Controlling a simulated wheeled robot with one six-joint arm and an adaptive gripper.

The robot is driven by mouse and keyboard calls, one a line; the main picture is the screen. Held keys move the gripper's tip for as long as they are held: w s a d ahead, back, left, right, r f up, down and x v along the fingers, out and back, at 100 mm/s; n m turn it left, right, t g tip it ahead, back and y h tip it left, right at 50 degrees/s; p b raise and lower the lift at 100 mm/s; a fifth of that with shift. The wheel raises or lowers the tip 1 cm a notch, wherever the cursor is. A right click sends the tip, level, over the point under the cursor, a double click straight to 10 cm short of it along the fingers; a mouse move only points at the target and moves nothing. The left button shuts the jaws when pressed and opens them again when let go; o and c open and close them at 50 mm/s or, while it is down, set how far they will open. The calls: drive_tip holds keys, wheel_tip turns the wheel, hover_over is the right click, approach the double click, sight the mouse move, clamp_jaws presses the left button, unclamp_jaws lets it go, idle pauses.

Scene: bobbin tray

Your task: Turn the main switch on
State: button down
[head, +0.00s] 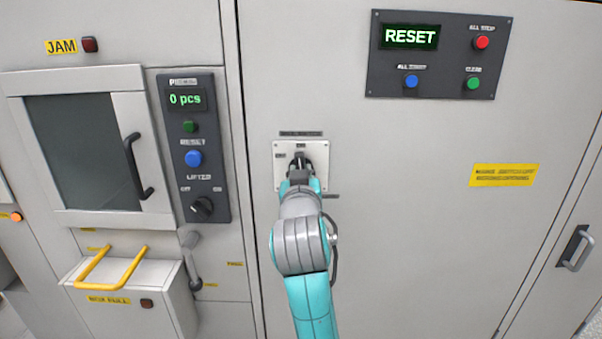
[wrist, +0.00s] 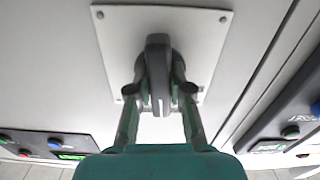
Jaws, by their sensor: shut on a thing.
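The main switch is a dark grey rotary handle (wrist: 157,70) on a pale square plate (head: 282,172) with screws at its corners. The plate also shows in the wrist view (wrist: 204,30). In the wrist view the handle stands roughly upright in the picture, between the two fingers of my gripper (wrist: 162,91). My gripper (head: 301,166) is shut on the handle, in front of the plate. In the head view my gripper hides most of the handle, and the plate's small labels are too small to read.
A dark panel (head: 440,82) at upper right shows RESET (head: 409,37) and has red, blue and green buttons. A counter panel (head: 206,132) on the left reads 0 pcs. A windowed door (head: 80,150) and a yellow handle (head: 97,266) lie further left. The cabinet front right of my arm is mostly clear.

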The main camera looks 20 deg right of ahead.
drive_tip(key=shift+m, duration=0.6)
drive_tip(key=c, duration=1)
unclamp_jaws()
drive_tip(key=shift+c, duration=0.2)
drive_tip(key=v, duration=1.2)
